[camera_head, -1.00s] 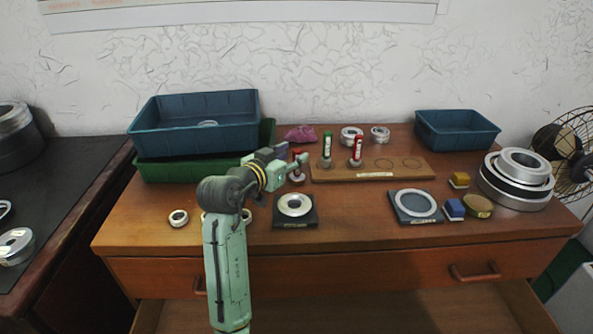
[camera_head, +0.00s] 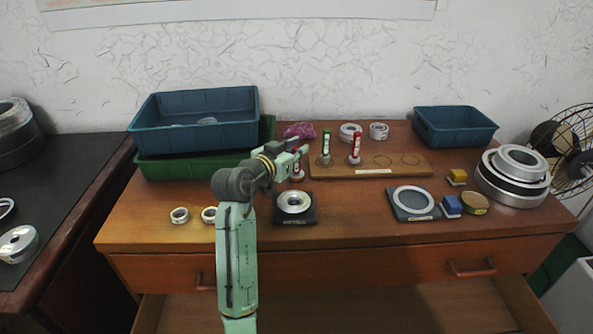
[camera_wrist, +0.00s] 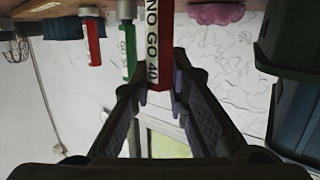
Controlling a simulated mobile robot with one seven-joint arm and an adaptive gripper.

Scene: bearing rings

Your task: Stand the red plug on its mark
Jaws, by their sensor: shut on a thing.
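My gripper (camera_head: 297,151) is shut on a red plug (camera_head: 297,166) labelled "NO GO 40", just left of the wooden board (camera_head: 435,168). In the wrist view the fingertips (camera_wrist: 160,105) close around its red handle (camera_wrist: 168,60). The plug looks upright with its metal end down; I cannot tell whether it touches the table. On the board stand a green-handled plug (camera_head: 326,140) and another red-handled plug (camera_head: 355,145). To their right are two bare ring marks, the nearer one (camera_head: 383,160) and the far right one (camera_head: 411,159).
Blue (camera_head: 195,137) and green (camera_head: 205,168) bins stand left behind my arm. A dark ring stand (camera_head: 294,220) sits in front of the board. Small rings (camera_head: 180,215), a square pad (camera_head: 433,215), blocks (camera_head: 451,205) and large stacked rings (camera_head: 512,190) occupy the table. A pink cloth (camera_head: 299,130) lies behind.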

